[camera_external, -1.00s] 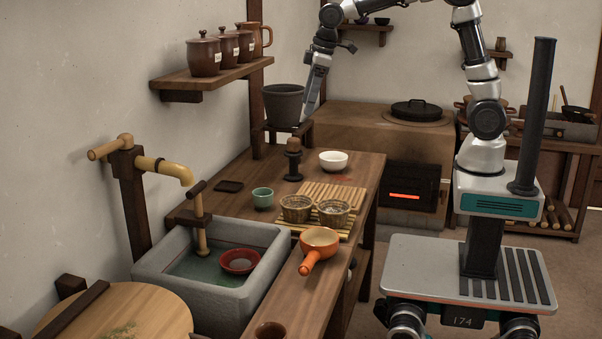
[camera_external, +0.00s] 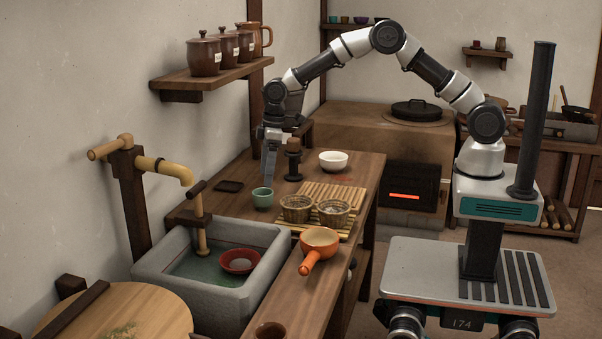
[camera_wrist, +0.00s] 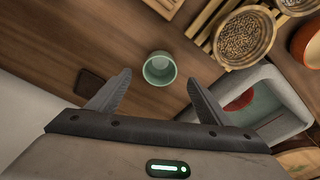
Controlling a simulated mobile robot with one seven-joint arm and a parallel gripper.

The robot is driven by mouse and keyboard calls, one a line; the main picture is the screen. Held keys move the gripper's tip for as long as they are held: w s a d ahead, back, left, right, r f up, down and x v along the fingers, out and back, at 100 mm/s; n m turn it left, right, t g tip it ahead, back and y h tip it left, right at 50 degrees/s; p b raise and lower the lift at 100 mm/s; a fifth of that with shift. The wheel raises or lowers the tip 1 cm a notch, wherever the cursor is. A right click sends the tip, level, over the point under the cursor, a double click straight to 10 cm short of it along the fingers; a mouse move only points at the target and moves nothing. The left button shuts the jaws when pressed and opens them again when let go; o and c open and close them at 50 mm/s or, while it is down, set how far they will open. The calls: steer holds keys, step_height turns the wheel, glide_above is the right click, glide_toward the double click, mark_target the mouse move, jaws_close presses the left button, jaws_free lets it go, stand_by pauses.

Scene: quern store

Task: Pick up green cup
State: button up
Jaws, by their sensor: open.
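The green cup (camera_external: 262,198) stands upright on the wooden counter, left of the baskets. In the wrist view the cup (camera_wrist: 160,69) shows its open, empty-looking mouth, lying ahead of and between the two fingers. My gripper (camera_external: 270,182) points down close above the cup, a little behind it or over it; the exact gap is hard to tell. In the wrist view my gripper (camera_wrist: 158,95) has its fingers spread wide, with nothing between them touching the cup.
Two woven baskets (camera_external: 297,208) sit on a slatted mat (camera_external: 345,192) right of the cup. A dark square coaster (camera_external: 229,186) lies left. The stone sink (camera_external: 215,291) and orange pan (camera_external: 319,240) are in front.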

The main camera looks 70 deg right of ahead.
mark_target(263, 192)
steer(key=f, duration=0.2)
steer(key=w+f, duration=0.1)
steer(key=f, duration=0.2)
steer(key=f+b, duration=0.1)
steer(key=f, duration=0.1)
steer(key=shift+w+a+f, duration=0.15)
steer(key=shift+a+f, duration=0.1)
steer(key=shift+a, duration=0.1)
steer(key=c, duration=1.1)
steer(key=shift+r, duration=0.1)
steer(key=shift+c, duration=0.2)
